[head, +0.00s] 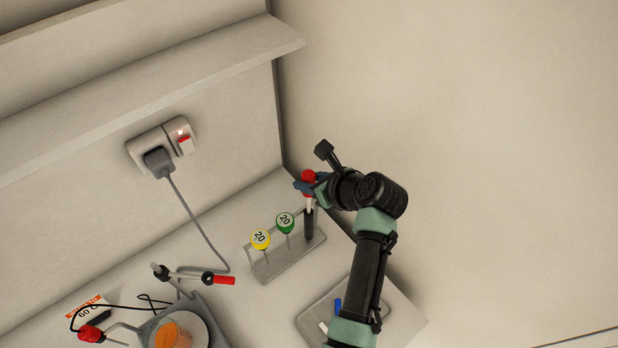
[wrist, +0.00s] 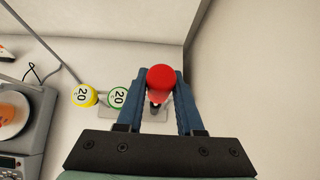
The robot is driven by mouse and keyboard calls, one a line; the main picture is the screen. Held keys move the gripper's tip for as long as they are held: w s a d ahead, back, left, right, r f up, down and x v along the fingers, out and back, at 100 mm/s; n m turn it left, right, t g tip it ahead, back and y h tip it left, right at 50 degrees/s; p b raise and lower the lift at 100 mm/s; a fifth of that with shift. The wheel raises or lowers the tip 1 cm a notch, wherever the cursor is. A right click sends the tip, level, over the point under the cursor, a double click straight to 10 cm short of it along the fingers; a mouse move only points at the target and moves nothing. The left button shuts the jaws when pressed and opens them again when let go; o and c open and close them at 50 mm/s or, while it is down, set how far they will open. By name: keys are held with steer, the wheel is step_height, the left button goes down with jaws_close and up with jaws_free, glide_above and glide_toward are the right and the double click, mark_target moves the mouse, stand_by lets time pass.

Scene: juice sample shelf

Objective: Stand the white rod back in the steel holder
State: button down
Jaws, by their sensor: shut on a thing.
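The white rod (head: 310,203) has a red top and a dark lower part, and stands close to upright. My gripper (head: 309,183) is shut on it just around the red top. In the wrist view the rod (wrist: 158,97) is seen from above between the fingers of my gripper (wrist: 162,76), its red top hiding most of the shaft. The steel holder (head: 290,265) stands on the bench, with the rod's dark lower end at its right end. I cannot tell whether the rod is seated in it. The holder also shows in the wrist view (wrist: 122,115).
A yellow disc (head: 260,239) and a green disc (head: 285,222), both marked 20, stand in the holder left of the rod. A bench device with an orange-filled dish (head: 172,334) is at lower left. A wall shelf (head: 150,100) is above. A tray (head: 315,313) lies near my arm.

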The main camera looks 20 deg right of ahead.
steer(key=shift+f+b, duration=0.45)
steer(key=shift+f, duration=1.4)
stand_by(0.7)
steer(key=shift+c, duration=2.3)
jaws_free()
steer(key=shift+s+r, duration=0.1)
steer(key=b+v, duration=0.2)
steer(key=v, duration=1)
steer(key=shift+s+d+r+b, duration=0.2)
steer(key=shift+s+b, duration=0.1)
steer(key=shift+w, duration=0.1)
